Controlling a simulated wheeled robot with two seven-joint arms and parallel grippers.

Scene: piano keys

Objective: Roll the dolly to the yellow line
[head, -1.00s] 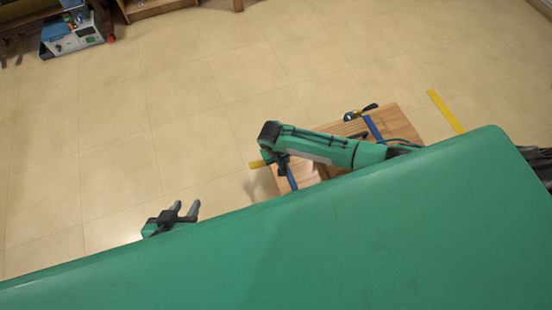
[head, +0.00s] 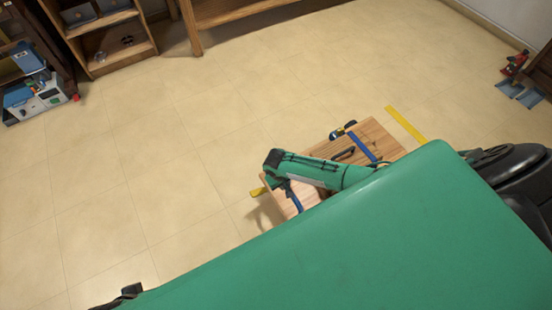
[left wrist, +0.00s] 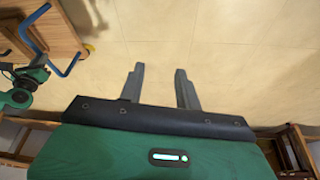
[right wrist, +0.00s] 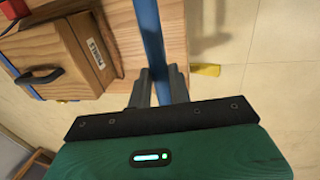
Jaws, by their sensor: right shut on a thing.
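The wooden dolly (head: 309,196) stands on the floor with a blue bar at each end. A wooden box with a black handle (right wrist: 60,55) rides on it. The yellow line (head: 405,123) lies on the floor just past the dolly's far right end, with a narrow strip of floor between them. My right gripper (right wrist: 158,72) is shut on the near blue bar (right wrist: 150,30). My left gripper (left wrist: 157,70) is open and empty over bare floor, left of the dolly. My green body hides the dolly's near side in the head view.
Red and blue items (head: 518,75) lie by the right wall. Floor between is clear.

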